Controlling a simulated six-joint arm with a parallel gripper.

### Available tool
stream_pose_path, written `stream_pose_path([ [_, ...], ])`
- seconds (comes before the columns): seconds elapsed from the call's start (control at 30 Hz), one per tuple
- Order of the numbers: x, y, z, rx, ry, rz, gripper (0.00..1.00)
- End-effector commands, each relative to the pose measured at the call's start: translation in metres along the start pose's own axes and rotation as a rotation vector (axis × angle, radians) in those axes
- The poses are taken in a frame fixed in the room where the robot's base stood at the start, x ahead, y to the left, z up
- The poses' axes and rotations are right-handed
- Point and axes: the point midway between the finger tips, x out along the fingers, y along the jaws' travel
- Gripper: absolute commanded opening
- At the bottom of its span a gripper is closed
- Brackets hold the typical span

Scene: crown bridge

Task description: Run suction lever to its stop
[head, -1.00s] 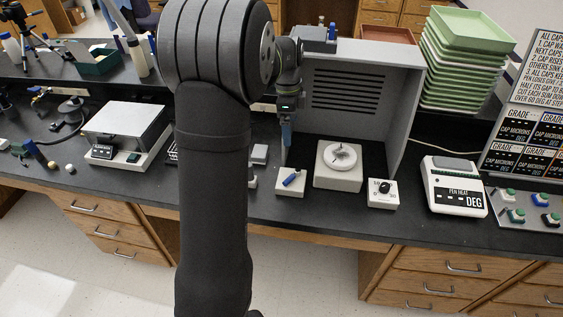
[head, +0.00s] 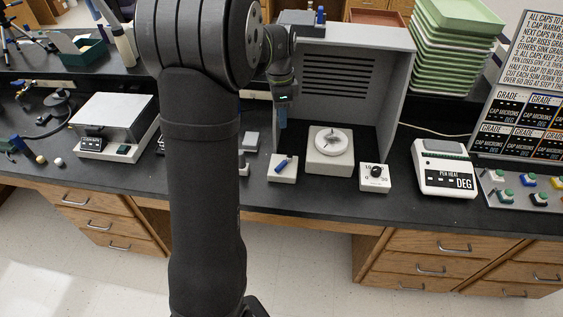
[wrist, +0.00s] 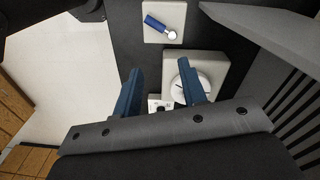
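The suction lever (head: 284,164) is a short blue handle on a small white box (head: 282,175) at the front left of the grey hood. In the wrist view the lever (wrist: 156,22) lies at the top, slanted across its box, with a round silver end at its right. My gripper (head: 283,117) hangs above and behind the box, clear of the lever. In the wrist view my gripper (wrist: 160,90) has its two blue fingers spread apart with nothing held between them. The lever lies outside the gap between the fingers.
A white block with a round dish (head: 331,142) stands right of the lever box. A white dial box (head: 375,177) and a pen heat unit (head: 444,172) stand farther right. The grey hood wall (head: 398,95) rises behind. Bare black bench lies in front of the lever box.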

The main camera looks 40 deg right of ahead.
Motion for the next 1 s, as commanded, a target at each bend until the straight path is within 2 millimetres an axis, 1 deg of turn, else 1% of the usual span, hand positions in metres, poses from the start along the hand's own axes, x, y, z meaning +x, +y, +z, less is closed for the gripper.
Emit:
stream_pose_path([
  [0.2,0.004,0.017,-0.001,-0.395,-0.031,-0.051,0.39],
  [0.3,0.007,0.022,-0.002,-0.548,-0.035,-0.074,0.39],
  [0.43,0.008,0.027,-0.002,-0.689,-0.036,-0.096,0.39],
  [0.57,0.009,0.029,-0.002,-0.756,-0.034,-0.107,0.39],
  [0.67,0.015,0.029,-0.001,-0.769,-0.036,-0.107,0.39],
  [0.77,0.028,0.029,0.000,-0.769,-0.037,-0.105,0.39],
  [0.83,0.040,0.028,0.001,-0.768,-0.037,-0.106,0.39],
  [1.0,0.077,0.025,0.004,-0.767,-0.038,-0.104,0.39],
])
